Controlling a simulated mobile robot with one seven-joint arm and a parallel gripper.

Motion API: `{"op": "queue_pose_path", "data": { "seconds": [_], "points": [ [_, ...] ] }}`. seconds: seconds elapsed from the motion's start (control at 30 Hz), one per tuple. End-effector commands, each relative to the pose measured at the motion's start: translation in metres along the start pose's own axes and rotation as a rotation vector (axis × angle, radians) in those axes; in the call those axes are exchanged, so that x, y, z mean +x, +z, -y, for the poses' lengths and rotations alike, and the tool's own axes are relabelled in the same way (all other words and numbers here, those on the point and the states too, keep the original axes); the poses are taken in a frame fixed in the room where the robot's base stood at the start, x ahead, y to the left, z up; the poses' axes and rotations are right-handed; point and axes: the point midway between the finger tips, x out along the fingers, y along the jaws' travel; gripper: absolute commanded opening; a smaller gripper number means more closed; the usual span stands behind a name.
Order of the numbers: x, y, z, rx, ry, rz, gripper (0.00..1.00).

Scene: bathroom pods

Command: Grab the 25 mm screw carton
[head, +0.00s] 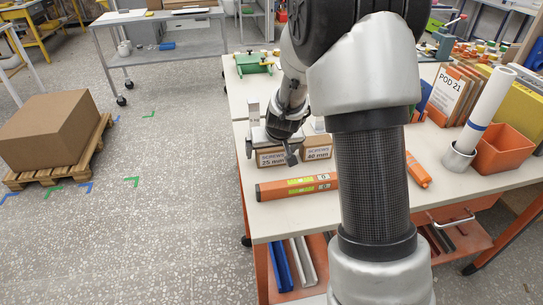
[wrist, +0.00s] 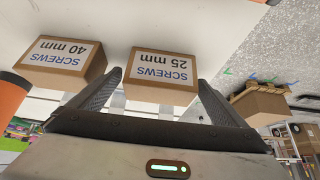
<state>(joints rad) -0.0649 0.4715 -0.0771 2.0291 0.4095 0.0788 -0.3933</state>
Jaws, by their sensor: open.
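The 25 mm screw carton (head: 270,158) is a small brown box with a white label, standing on the workbench behind the orange spirit level. In the wrist view the carton (wrist: 163,78) shows upside down, between the fingers. My gripper (head: 270,150) is open, with one finger on each side of the carton. In the wrist view my gripper (wrist: 159,80) shows a gap beside the carton at the left finger; the right finger is close to its side. Whether either finger touches it I cannot tell.
A similar 40 mm screw carton (head: 318,153) stands just right of it, also in the wrist view (wrist: 62,64). The orange spirit level (head: 297,187) lies in front. A white roll in a holder (head: 459,160) and an orange bin (head: 502,150) stand at the right.

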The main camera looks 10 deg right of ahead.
Motion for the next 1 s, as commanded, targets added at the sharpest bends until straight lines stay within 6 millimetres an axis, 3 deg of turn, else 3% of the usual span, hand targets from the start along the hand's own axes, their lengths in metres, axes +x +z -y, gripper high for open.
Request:
{"op": "queue_pose_path", "data": {
  "seconds": [0.23,0.53,0.8,1.0],
  "points": [
    [0.001,-0.001,0.000,0.001,0.000,-0.001,0.94],
    [0.001,-0.001,0.000,0.000,0.000,-0.001,0.44],
    [-0.003,-0.004,0.000,0.000,0.000,-0.004,0.42],
    [-0.030,-0.023,0.001,-0.002,-0.001,-0.008,0.42]
  ]
}}
